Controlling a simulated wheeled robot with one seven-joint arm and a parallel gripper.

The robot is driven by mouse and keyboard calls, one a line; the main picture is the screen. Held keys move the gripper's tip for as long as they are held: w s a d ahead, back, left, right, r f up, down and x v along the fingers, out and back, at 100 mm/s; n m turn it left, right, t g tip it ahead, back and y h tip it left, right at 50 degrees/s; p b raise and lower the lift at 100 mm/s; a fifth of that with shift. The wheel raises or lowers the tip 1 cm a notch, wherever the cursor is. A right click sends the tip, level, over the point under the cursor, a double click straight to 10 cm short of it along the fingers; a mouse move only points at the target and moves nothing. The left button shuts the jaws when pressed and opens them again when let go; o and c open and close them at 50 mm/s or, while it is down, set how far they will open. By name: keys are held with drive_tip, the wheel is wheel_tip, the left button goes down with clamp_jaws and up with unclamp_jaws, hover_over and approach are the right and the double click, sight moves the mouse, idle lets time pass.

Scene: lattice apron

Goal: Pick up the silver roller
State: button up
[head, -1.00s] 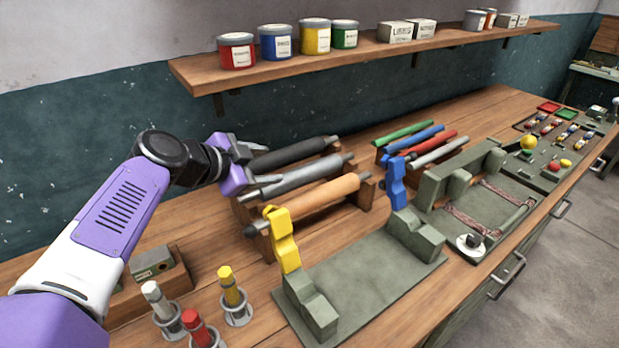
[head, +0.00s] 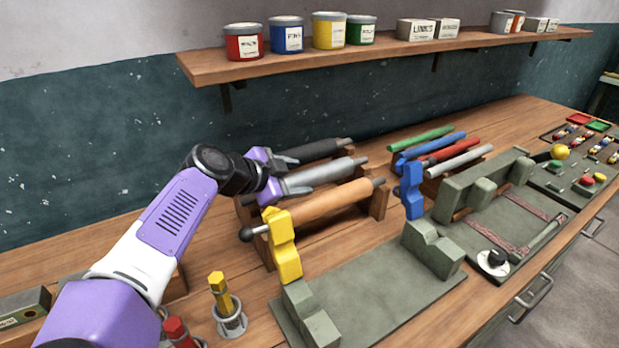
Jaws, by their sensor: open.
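A silver-grey roller (head: 330,173) lies across the wooden rack at the left, between a black roller (head: 318,149) behind it and a tan roller (head: 325,205) in front. Its left end is hidden by my gripper. A thinner silver rod (head: 460,161) lies in the second rack, in front of a red one. My gripper (head: 289,174) is open at the left end of the silver-grey roller, its fingers pointing right. Whether the fingers touch the roller I cannot tell.
A yellow bracket (head: 283,247) and a blue bracket (head: 411,190) stand in front of the rack. A green-grey cradle plate (head: 365,300) lies nearer. A shelf with paint tins (head: 329,31) hangs above. Capped posts stand near my arm.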

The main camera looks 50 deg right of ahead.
sight(302, 177)
drive_tip(key=x, duration=0.3)
drive_tip(key=shift+s+d+f+p, duration=0.1)
drive_tip(key=shift+d+f+p, duration=0.1)
drive_tip(key=shift+d+p, duration=0.1)
drive_tip(key=shift+c, duration=0.5)
clamp_jaws()
drive_tip(key=shift+r, duration=0.15)
